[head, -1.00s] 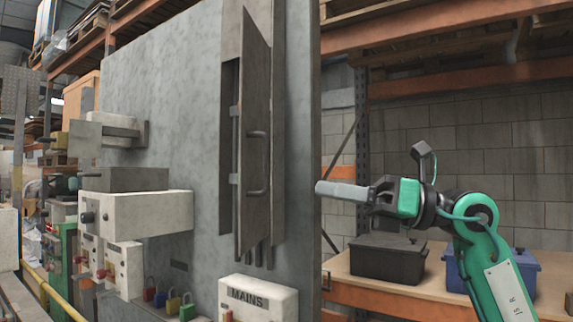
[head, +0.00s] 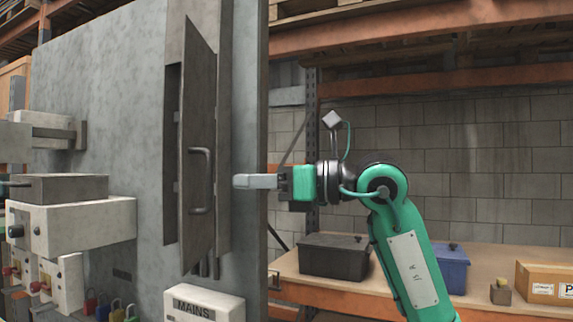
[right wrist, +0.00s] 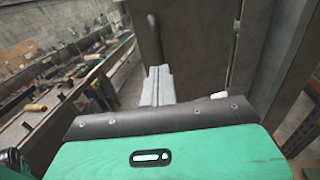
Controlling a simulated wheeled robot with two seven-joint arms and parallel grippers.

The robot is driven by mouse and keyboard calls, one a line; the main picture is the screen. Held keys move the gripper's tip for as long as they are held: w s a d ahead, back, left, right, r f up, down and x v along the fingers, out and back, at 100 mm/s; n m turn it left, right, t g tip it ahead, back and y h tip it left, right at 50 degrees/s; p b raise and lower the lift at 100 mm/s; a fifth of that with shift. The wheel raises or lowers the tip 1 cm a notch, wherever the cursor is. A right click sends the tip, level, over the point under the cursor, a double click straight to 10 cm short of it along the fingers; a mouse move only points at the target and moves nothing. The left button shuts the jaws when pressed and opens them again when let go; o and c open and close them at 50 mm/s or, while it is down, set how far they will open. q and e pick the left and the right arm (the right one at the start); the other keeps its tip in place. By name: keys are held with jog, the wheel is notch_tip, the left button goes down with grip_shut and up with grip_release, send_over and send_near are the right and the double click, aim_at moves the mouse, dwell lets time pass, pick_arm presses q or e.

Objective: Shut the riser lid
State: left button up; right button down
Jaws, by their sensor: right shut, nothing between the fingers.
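The riser lid (head: 200,150) is a tall grey metal panel with a bent bar handle (head: 203,180). It stands open, swung out from the tall dark box on the grey board. My right gripper (head: 240,181) points left, just right of the handle in the head view. Its fingers are shut with nothing between them. In the right wrist view the fingers (right wrist: 157,85) lie together before a grey panel (right wrist: 195,45), with a dark bar near their tips. I cannot tell whether they touch the lid.
A white MAINS box (head: 204,303) is below the lid. White switch boxes (head: 85,220) and several coloured padlocks jut from the board at left. A bench at right carries a black bin (head: 334,257), a blue bin (head: 452,268) and a carton (head: 545,284).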

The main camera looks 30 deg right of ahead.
jog(key=shift+p+x, duration=0.9)
jog(key=shift+x, duration=1.1)
